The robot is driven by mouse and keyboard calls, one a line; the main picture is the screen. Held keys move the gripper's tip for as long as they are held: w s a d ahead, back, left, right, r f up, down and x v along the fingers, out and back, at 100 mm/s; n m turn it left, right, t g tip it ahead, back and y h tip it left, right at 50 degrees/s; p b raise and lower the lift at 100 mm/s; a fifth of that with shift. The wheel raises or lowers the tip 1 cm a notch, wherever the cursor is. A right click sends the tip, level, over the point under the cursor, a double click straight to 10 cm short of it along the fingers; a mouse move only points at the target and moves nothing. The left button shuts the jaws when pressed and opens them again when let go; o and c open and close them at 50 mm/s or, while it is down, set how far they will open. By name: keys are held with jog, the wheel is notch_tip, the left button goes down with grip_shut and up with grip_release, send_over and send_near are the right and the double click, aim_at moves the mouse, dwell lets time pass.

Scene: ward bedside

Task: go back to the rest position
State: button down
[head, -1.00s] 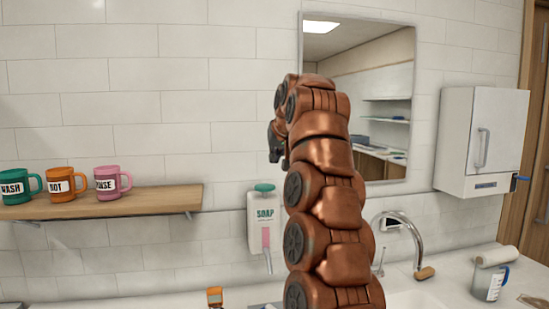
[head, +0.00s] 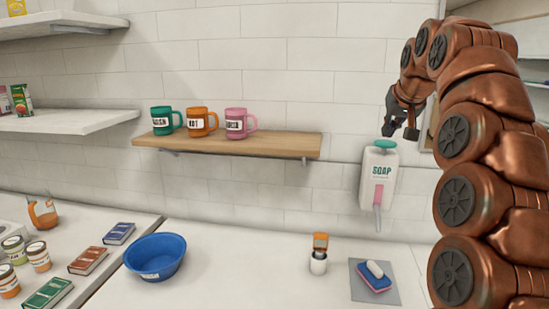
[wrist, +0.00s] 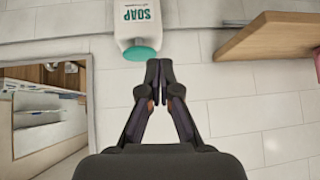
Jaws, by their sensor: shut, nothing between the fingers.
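My gripper (head: 404,126) hangs at the end of my raised copper arm, at the right of the head view, just above and right of the soap dispenser (head: 379,180). In the wrist view the two dark fingertips (wrist: 159,78) are together and hold nothing. The white dispenser with its green top (wrist: 140,52) shows upside down beyond them. I cannot tell the exact gap between fingers and dispenser.
A wooden shelf (head: 290,144) bears a green mug (head: 162,121), an orange mug (head: 197,122) and a pink mug (head: 235,124). Below are a blue bowl (head: 155,257), books, jars, an orange-topped white container (head: 318,262) and a sponge (head: 372,279).

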jog(key=s+a+f+n+g, duration=0.1)
jog(key=s+a+f+g, duration=0.2)
jog(key=s+a+f, duration=0.4)
jog(key=s+a+f+g, duration=0.1)
jog(key=s+f+g, duration=0.1)
jog(key=s+f, duration=0.7)
jog(key=s+a+f+g, duration=0.1)
jog(key=s+f, duration=0.8)
jog(key=s, duration=0.9)
jog(key=s+a+f+g, duration=0.1)
jog(key=s+f+g, duration=0.3)
jog(key=s+f, duration=0.5)
jog(key=s, duration=0.4)
jog(key=shift+s+a+f+n, duration=0.15)
jog(key=shift+a+f+n, duration=0.05)
jog(key=shift+n, duration=0.1)
